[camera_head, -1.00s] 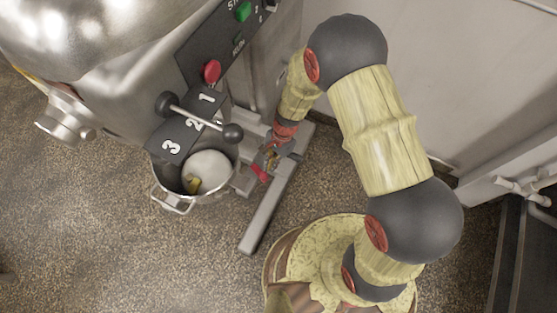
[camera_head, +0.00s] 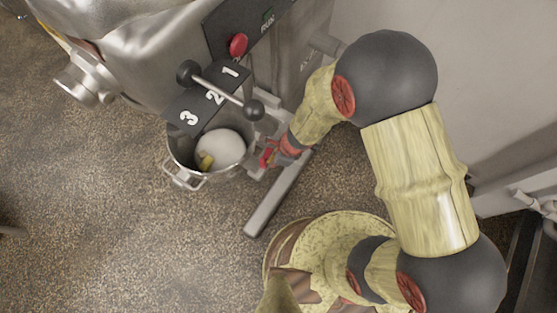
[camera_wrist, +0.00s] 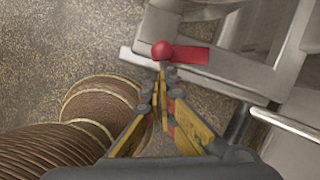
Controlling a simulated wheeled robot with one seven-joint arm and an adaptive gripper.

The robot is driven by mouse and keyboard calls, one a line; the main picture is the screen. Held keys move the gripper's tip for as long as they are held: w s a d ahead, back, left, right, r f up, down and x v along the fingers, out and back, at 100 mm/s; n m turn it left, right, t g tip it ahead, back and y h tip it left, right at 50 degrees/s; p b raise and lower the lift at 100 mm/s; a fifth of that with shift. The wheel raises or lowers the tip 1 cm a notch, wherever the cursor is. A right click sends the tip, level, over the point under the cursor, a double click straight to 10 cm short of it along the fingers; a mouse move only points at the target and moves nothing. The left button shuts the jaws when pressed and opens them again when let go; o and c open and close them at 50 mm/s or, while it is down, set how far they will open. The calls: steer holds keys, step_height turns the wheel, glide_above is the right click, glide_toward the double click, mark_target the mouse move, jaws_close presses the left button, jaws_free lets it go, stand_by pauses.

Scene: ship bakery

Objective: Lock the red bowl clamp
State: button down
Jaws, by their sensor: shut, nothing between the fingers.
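The red bowl clamp (camera_wrist: 190,55) shows in the wrist view as a flat red bar with a round red knob (camera_wrist: 162,50) at its left end, on the pale metal bowl support. My gripper (camera_wrist: 165,72) is shut and empty, its fingertips just below the knob; I cannot tell whether they touch it. In the head view, the clamp (camera_head: 266,158) is a small red piece at the bowl's right side, partly covered by my gripper (camera_head: 274,151). The steel bowl (camera_head: 172,160) sits under the mixer, with a pale rounded thing inside.
The mixer (camera_head: 140,50) carries a red button (camera_head: 238,45) and a ball-ended lever (camera_head: 225,92) over a plate numbered 1, 2, 3. A metal base leg (camera_head: 275,200) extends along the floor. A wall stands at the right; speckled floor lies open at the left.

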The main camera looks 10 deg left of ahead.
steer(key=shift+s+a+m, duration=0.2)
steer(key=shift+a+m, duration=0.2)
steer(key=shift+a, duration=0.25)
stand_by(0.4)
